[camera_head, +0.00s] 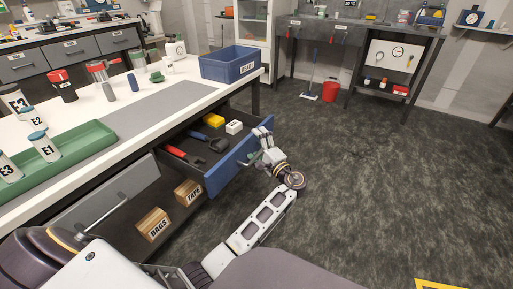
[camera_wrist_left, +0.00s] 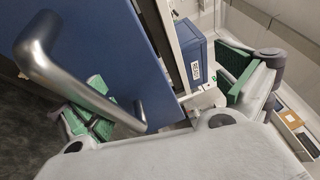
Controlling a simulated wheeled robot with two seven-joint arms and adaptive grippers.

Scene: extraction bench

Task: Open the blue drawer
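The handle is not gripped. My right gripper is not in view.
A grey drawer (camera_head: 105,205) sits nearer on the same bench. Boxes marked BAGS (camera_head: 153,225) and TAPE (camera_head: 188,193) stand below. A blue bin (camera_head: 230,64) and a green tray (camera_head: 75,155) are on the bench top. The floor to the right is clear.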

